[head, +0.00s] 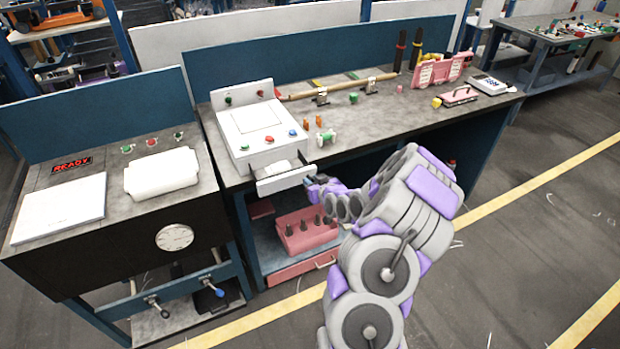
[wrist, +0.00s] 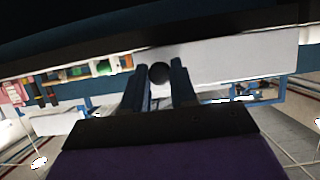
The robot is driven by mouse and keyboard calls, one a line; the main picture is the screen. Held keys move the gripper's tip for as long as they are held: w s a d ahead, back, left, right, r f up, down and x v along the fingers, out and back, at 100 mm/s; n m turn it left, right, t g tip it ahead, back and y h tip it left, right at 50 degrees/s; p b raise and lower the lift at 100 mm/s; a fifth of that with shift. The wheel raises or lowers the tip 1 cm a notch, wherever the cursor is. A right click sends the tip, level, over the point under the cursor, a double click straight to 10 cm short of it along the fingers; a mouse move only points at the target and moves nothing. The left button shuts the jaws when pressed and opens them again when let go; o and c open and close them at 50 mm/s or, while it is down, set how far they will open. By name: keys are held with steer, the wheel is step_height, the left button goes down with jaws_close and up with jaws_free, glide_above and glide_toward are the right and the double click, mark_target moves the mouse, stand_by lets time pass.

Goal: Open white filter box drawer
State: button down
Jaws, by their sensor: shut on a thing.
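The white filter box (head: 258,125) stands on the left part of the workbench, with colored buttons on its top. Its drawer (head: 286,178) is partly pulled out at the front, and something pale lies inside. My gripper (head: 312,183) is at the right part of the drawer front. In the wrist view, the two dark fingers of my gripper (wrist: 159,82) are on both sides of a round dark knob (wrist: 160,74) on the pale drawer front (wrist: 232,66). The gripper is shut on this knob.
The grey workbench (head: 400,118) holds small colored parts, a wooden rod and pink cases to the right of the box. A pink block with dark pegs (head: 305,232) sits on the shelf below. A machine with a gauge (head: 174,237) stands at left. Open floor lies at right.

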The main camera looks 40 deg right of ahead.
steer(key=shift+s+r, duration=0.15)
steer(key=shift+s, duration=0.8)
steer(key=c, duration=1.2)
jaws_free()
steer(key=shift+o, duration=1.3)
steer(key=shift+a, duration=0.1)
steer(key=shift+s, duration=0.1)
